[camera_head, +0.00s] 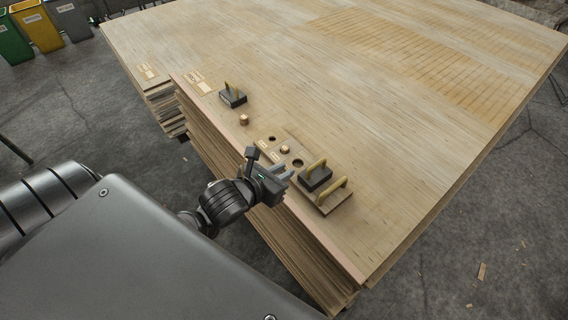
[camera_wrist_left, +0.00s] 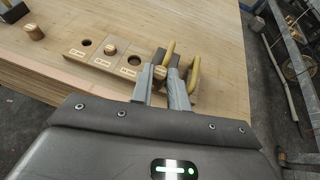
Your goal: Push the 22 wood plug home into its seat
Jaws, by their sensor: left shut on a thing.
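A light wooden seat board (camera_head: 308,189) lies near the front edge of the veneer stack; it also shows in the wrist view (camera_wrist_left: 73,53). One wood plug (camera_head: 284,149) stands in its middle seat, its top slightly above the board; the wrist view shows it too (camera_wrist_left: 110,48). Dark open holes lie on either side, one farther (camera_head: 271,138) and one nearer (camera_head: 297,162). My left gripper (camera_head: 286,171) is at the stack's front edge beside the nearer hole.
A black block with a yellow handle (camera_head: 314,178) stands close beside the gripper, and a yellow handle (camera_head: 337,193) rises from the board's near end. Another black block (camera_head: 232,100) and a loose plug (camera_head: 243,120) are farther left. The veneer top (camera_head: 400,130) beyond is clear.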

